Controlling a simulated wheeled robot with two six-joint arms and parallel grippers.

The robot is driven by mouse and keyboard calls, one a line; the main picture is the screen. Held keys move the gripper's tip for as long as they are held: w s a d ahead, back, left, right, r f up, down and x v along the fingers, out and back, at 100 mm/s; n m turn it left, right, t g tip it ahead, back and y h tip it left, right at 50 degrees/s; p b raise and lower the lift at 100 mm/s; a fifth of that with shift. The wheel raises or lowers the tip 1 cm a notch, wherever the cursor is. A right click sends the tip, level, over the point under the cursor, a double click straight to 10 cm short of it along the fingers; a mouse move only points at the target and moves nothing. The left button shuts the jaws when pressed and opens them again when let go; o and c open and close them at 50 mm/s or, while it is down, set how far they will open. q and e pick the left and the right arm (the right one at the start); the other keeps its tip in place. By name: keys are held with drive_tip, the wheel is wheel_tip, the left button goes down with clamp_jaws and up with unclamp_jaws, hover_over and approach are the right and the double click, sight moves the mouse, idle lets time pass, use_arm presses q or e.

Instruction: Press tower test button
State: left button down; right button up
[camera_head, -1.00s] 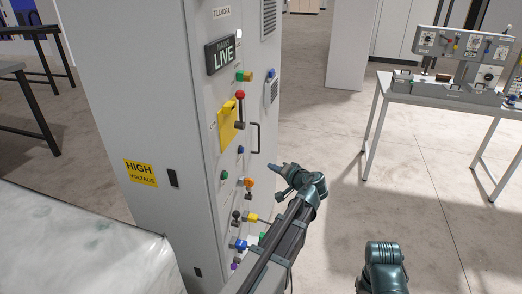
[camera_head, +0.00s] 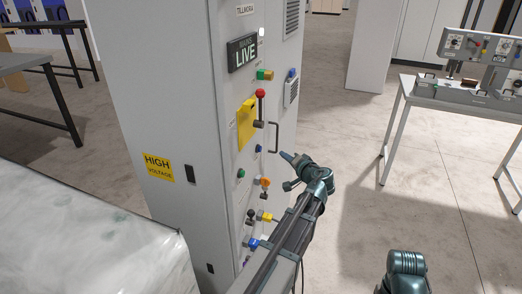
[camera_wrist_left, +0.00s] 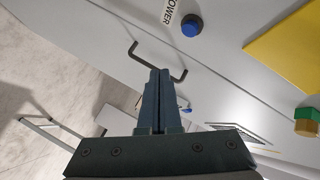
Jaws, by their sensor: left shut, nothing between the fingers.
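A tall grey control cabinet (camera_head: 165,105) carries several coloured controls on its front. A round blue button (camera_head: 258,148) sits below a yellow plate (camera_head: 247,125). In the left wrist view what looks like the same blue button (camera_wrist_left: 191,26) is beside a label ending in "OWER", at the upper right. My left gripper (camera_head: 283,155) is shut and empty, in front of the cabinet, to the right of the blue button and just below the black bar handle (camera_head: 275,138). In the left wrist view its fingertips (camera_wrist_left: 159,72) overlap the handle (camera_wrist_left: 134,50); contact cannot be told.
A red-knobbed lever (camera_head: 260,95) and a LIVE sign (camera_head: 242,53) are higher on the cabinet. An orange knob (camera_head: 265,182) and other knobs are lower. A white-covered surface (camera_head: 80,235) is at lower left.

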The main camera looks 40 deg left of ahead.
use_arm(q)
drive_tip(key=shift+s+a, duration=0.2)
drive_tip(key=shift+a, duration=0.7)
drive_tip(key=shift+s+a, duration=0.25)
drive_tip(key=shift+a, duration=0.7)
drive_tip(key=shift+s+a, duration=0.2)
drive_tip(key=shift+a, duration=0.7)
drive_tip(key=shift+s+a, duration=0.1)
drive_tip(key=shift+a, duration=0.3)
drive_tip(key=shift+s+a, duration=0.1)
drive_tip(key=shift+a, duration=0.35)
idle(0.6)
drive_tip(key=shift+w+d, duration=0.2)
drive_tip(key=shift+d, duration=0.65)
drive_tip(key=shift+d, duration=0.1)
drive_tip(key=d, duration=0.2)
drive_tip(key=w+d, duration=0.1)
drive_tip(key=d, duration=0.1)
drive_tip(key=shift+d, duration=0.35)
